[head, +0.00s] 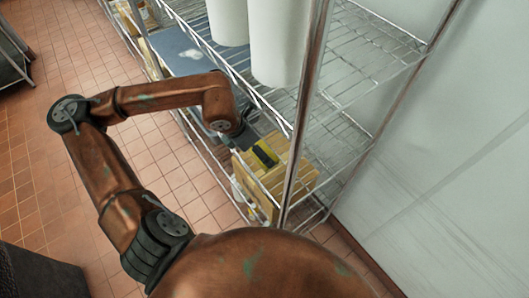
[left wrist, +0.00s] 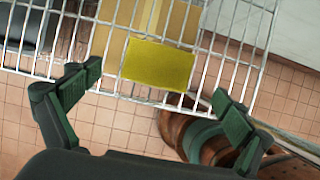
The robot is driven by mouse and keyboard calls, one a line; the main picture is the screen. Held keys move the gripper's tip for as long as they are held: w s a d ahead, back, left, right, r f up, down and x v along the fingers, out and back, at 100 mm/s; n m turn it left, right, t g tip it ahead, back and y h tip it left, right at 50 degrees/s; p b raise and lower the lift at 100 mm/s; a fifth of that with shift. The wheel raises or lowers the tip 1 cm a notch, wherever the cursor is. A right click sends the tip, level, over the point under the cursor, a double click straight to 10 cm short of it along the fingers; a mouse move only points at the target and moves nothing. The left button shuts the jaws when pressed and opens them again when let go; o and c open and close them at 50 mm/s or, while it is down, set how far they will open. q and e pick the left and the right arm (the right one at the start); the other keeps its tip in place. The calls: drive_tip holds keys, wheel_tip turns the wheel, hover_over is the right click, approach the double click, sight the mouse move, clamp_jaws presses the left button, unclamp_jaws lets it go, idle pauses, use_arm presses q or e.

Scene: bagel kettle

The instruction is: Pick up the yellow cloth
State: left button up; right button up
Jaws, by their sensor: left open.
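The yellow cloth (left wrist: 159,65) is a flat yellow rectangle in the left wrist view, at upper centre, with wire shelving and a cardboard box around it. In the head view a small yellow patch of it (head: 267,150) shows by the box on the lower rack, partly covered by something dark. My left gripper (left wrist: 155,84) is open and empty, its two fingers spread on either side below the cloth, not touching it in this view. In the head view the left wrist hangs at the rack's side, the gripper mostly hidden. My right gripper is not in view.
The wire rack (head: 345,85) has a metal post (head: 305,110) standing beside the cloth. The cardboard box (head: 270,185) sits on the lower level. White cylinders (head: 278,45) stand on the upper shelf. Tiled floor to the left (head: 45,150) is clear.

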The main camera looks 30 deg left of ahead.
use_arm(q)
drive_tip(key=shift+w+f, duration=0.15)
drive_tip(key=shift+f, duration=0.35)
drive_tip(key=x, duration=0.3)
drive_tip(key=shift+w+f, duration=0.1)
drive_tip(key=shift+f, duration=0.15)
drive_tip(key=shift+w+f, duration=0.15)
drive_tip(key=shift+f, duration=0.15)
drive_tip(key=c, duration=1.2)
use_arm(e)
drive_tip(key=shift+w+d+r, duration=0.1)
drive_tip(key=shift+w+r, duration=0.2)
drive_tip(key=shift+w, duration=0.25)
